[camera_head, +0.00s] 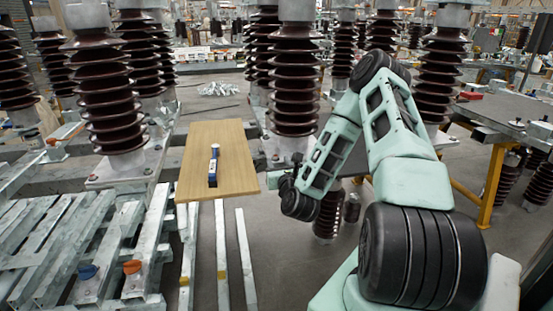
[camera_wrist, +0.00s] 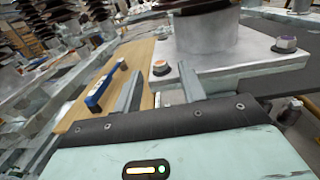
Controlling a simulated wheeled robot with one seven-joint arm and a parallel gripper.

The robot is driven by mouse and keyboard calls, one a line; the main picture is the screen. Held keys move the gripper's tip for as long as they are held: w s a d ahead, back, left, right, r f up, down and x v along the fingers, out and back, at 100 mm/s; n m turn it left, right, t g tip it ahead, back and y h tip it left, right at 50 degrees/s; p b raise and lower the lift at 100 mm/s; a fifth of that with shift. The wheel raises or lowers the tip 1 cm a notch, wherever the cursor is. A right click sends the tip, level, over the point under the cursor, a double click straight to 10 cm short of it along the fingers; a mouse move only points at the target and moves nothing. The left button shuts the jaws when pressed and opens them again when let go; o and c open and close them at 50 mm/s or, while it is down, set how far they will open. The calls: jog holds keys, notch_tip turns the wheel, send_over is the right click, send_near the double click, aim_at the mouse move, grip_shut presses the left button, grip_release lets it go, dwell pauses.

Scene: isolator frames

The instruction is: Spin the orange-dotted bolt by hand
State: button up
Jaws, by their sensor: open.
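In the wrist view a hex bolt (camera_wrist: 160,68) with an orange-brown tint on its head sits at the near corner of a grey metal base plate (camera_wrist: 222,77). My gripper (camera_wrist: 160,71) is open. Its two fingers appear on either side of the bolt in the picture, with nothing held between them. How far the fingertips are from the bolt, and whether they touch it, I cannot tell. In the head view my arm reaches down beside the insulators, and the gripper and this bolt are not clearly visible.
A second bolt (camera_wrist: 285,44) with a pale top sits farther right on the plate, near a thick metal column (camera_wrist: 207,35). A wooden board (camera_head: 235,165) holds a blue tool (camera_head: 213,170). Orange (camera_head: 132,267) and blue (camera_head: 88,271) caps stand on steel beams at lower left.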

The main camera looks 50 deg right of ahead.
aim_at(276, 158)
jog(key=shift+x, duration=1.75)
grip_shut()
jog(key=shift+m+h, duration=0.3)
jog(key=shift+h, duration=0.1)
